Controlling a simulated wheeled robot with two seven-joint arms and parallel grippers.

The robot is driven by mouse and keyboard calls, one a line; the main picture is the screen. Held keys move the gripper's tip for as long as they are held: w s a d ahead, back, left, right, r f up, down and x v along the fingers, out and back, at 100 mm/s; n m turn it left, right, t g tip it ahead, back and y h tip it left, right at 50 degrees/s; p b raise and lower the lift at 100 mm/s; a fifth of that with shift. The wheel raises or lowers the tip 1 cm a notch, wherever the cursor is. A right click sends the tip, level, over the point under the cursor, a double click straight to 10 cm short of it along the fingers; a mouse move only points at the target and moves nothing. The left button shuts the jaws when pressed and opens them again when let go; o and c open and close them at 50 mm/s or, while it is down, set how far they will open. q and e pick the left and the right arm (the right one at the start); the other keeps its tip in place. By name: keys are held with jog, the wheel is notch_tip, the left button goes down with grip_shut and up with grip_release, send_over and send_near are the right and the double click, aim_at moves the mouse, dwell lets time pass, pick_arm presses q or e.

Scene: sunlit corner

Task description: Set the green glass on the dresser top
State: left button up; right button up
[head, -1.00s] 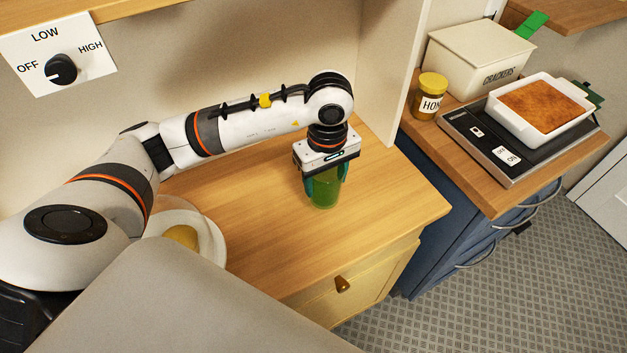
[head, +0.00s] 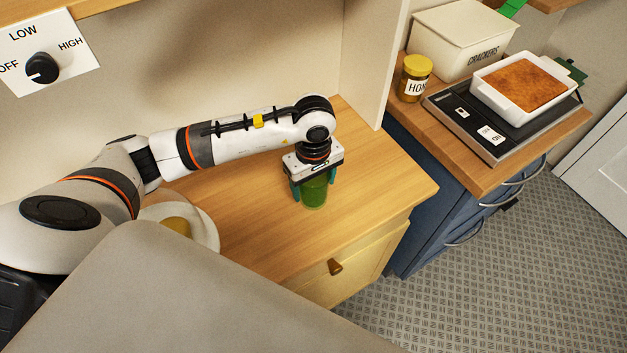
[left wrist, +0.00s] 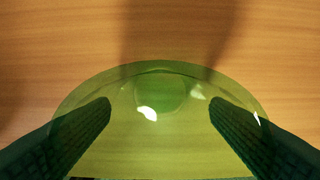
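The green glass (head: 314,194) stands upright on the wooden dresser top (head: 370,185), near the middle of its right part. My left gripper (head: 314,190) points down over the glass, one finger on each side. The fingers look slightly apart from its walls, so the gripper appears open around it. In the left wrist view I look down through the glass (left wrist: 160,145), its rim wide and its round base on the wood. The left fingers (left wrist: 160,105) show dark green on both sides. My right gripper is not in view.
A white plate (head: 211,229) with a yellow item (head: 177,226) is at the left. A wall panel stands behind the glass.

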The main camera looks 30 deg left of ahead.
pick_arm(q)
jog(key=shift+o, duration=0.9)
jog(key=shift+r, duration=0.1)
jog(key=shift+r, duration=0.15)
jog(key=shift+w+r, duration=0.1)
jog(key=shift+r, duration=0.3)
notch_tip(320, 180, up, 11)
jog(key=b, duration=0.2)
jog(key=shift+d, duration=0.1)
